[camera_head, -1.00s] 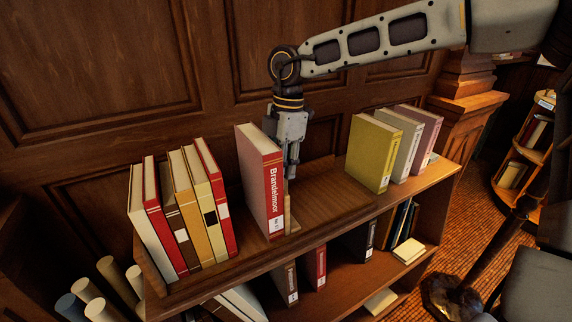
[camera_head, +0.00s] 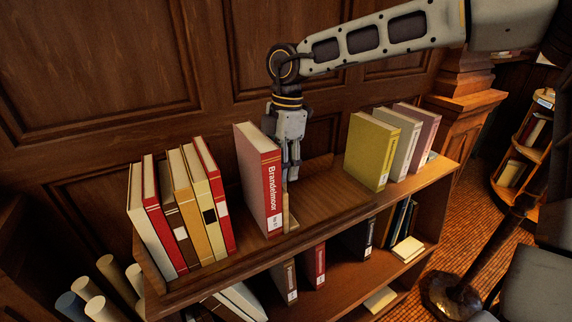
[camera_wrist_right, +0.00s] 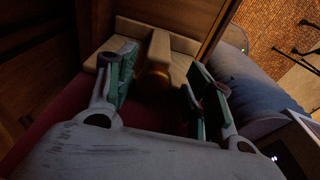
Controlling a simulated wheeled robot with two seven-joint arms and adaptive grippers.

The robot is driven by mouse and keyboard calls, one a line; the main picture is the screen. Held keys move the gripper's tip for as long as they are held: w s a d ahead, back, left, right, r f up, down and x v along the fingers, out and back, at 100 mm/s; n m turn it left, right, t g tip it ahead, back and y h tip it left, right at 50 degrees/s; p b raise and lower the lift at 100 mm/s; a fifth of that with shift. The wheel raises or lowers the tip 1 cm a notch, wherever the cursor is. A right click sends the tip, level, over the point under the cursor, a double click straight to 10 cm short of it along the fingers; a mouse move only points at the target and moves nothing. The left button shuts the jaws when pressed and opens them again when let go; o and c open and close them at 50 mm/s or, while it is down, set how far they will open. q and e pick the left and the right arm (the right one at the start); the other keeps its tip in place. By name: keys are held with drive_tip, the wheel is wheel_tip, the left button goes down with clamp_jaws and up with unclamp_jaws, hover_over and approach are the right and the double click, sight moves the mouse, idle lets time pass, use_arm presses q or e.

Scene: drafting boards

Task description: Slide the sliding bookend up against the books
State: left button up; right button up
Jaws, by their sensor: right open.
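The sliding bookend (camera_head: 287,211) is a pale wooden piece standing on the shelf top, close against the right side of the thick red Brandelmoor book (camera_head: 271,192). The other books (camera_head: 190,205) lean in a row at the left. A gap separates them from the red book. My left gripper is out of view.
A yellow book (camera_head: 368,153) and two paler books (camera_head: 407,150) stand at the right end of the shelf top (camera_head: 330,200). Bare wood lies between them and the bookend. Dark wall panelling (camera_head: 100,60) rises close behind. Lower shelves hold more books.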

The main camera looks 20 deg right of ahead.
drive_tip(key=shift+w+a+r+p, duration=0.15)
drive_tip(key=shift+a+r+p, duration=0.1)
drive_tip(key=shift+r+p, duration=0.35)
drive_tip(key=shift+w+a+r+p, duration=0.1)
drive_tip(key=shift+a+r+p, duration=0.15)
drive_tip(key=shift+r, duration=0.5)
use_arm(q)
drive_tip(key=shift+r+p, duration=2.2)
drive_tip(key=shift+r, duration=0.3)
use_arm(e)
drive_tip(key=shift+d+r, duration=0.15)
drive_tip(key=shift+r, duration=1.05)
drive_tip(key=shift+d+r, duration=0.2)
drive_tip(key=shift+r, duration=0.95)
drive_tip(key=shift+d+r, duration=0.15)
drive_tip(key=shift+r, duration=1.05)
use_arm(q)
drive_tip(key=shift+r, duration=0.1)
use_arm(e)
drive_tip(key=shift+r, duration=0.1)
use_arm(q)
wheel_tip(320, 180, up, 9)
drive_tip(key=p, duration=0.9)
use_arm(e)
wheel_tip(320, 180, up, 9)
use_arm(q)
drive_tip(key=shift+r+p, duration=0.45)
drive_tip(key=shift+p, duration=0.05)
use_arm(e)
drive_tip(key=shift+r, duration=0.45)
